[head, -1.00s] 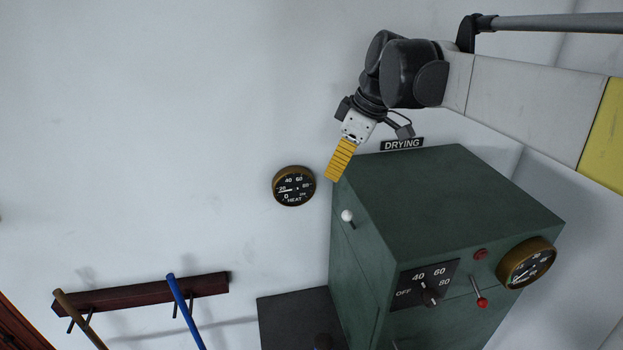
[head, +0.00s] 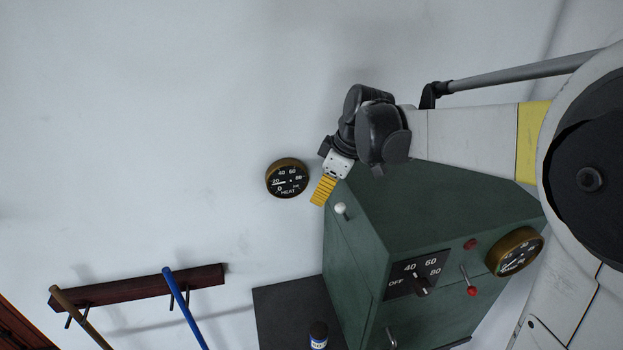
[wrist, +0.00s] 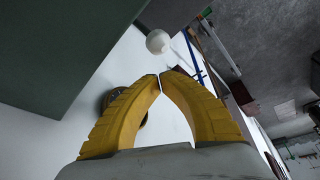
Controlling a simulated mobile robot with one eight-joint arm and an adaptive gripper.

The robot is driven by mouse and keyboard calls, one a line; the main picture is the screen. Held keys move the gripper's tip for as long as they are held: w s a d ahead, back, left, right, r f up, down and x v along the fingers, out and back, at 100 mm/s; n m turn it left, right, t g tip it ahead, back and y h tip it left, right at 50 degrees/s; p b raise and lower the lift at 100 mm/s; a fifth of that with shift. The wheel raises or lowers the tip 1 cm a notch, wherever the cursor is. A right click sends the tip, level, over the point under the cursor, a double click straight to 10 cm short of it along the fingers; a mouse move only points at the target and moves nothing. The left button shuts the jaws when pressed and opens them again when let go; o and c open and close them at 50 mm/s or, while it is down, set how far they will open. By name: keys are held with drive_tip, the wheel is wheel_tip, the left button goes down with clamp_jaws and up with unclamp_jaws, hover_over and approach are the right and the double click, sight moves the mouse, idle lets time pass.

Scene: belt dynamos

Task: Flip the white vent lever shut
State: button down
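The white vent lever (head: 341,208) is a short stem with a white ball knob on the left side of the green cabinet (head: 440,210), near its upper edge. In the wrist view its white ball (wrist: 158,41) shows just beyond the fingertips, with a gap between. My gripper (head: 317,203) has yellow ribbed fingers and hangs just above and left of the lever. In the wrist view the fingertips (wrist: 160,78) meet or nearly meet with nothing between them.
A round heat gauge (head: 287,178) is on the wall left of my gripper. The cabinet front has a dial (head: 421,282), a red-knobbed lever (head: 470,290) and a gauge (head: 514,251). A dark surface (head: 285,315) with a small bottle (head: 318,335) lies below.

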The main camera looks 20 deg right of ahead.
sight(343, 214)
drive_tip(key=shift+s+d, duration=0.7)
drive_tip(key=shift+d, duration=0.15)
drive_tip(key=shift+s+t+b, duration=0.45)
drive_tip(key=shift+s+t, duration=0.25)
drive_tip(key=shift+t, duration=0.2)
